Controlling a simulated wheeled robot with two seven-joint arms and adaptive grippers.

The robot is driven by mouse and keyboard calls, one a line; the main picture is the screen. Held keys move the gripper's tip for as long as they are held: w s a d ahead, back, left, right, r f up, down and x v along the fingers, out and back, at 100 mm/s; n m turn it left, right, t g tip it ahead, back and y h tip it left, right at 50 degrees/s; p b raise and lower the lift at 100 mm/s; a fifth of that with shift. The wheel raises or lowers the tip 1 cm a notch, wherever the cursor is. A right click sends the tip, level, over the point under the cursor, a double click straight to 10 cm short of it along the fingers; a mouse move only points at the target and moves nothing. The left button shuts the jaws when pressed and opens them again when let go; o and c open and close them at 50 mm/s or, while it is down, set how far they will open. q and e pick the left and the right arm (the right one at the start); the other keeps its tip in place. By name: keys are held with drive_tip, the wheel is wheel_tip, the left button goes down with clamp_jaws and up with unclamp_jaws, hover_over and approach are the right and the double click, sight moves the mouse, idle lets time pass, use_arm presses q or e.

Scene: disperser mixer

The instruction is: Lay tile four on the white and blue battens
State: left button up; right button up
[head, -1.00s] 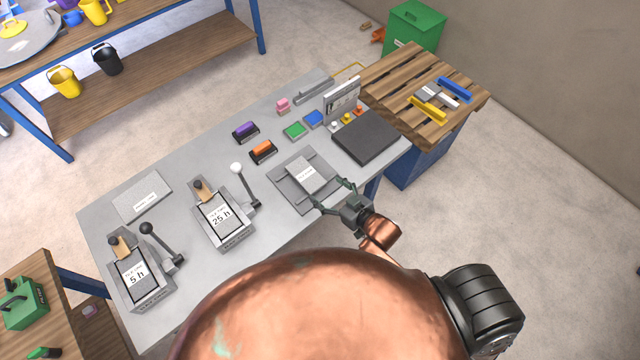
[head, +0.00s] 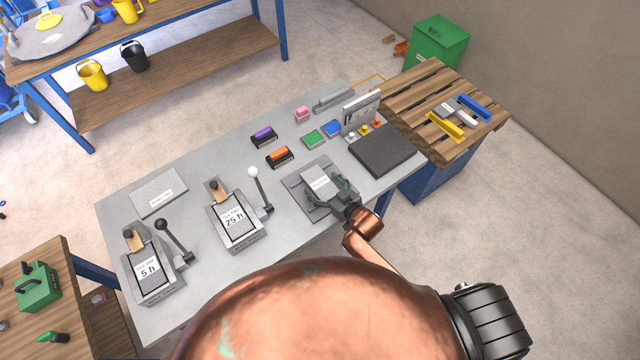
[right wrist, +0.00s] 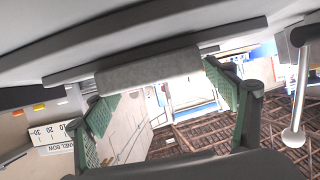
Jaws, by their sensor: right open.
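A grey tile with a white label (head: 319,181) lies on a darker grey plate (head: 296,186) near the front edge of the grey table; its lettering is too small to read. My right gripper (head: 331,190) is open at the tile's near end, a finger to each side. In the right wrist view a grey slab edge (right wrist: 150,72) shows beyond the open green-padded fingers (right wrist: 163,100); I cannot tell whether they touch it. The white batten (head: 462,117) and blue batten (head: 474,107) lie on the slatted wooden top at right. My left gripper is not in view.
A yellow batten (head: 445,125) lies beside the white one. A dark square slab (head: 388,151) and an upright panel (head: 361,112) stand between the tile and the slatted top (head: 420,85). Two lever devices (head: 236,218) (head: 150,270) are at left.

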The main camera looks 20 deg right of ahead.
drive_tip(key=c, duration=1.6)
drive_tip(key=shift+w+r, duration=0.1)
drive_tip(key=shift+c, duration=1.4)
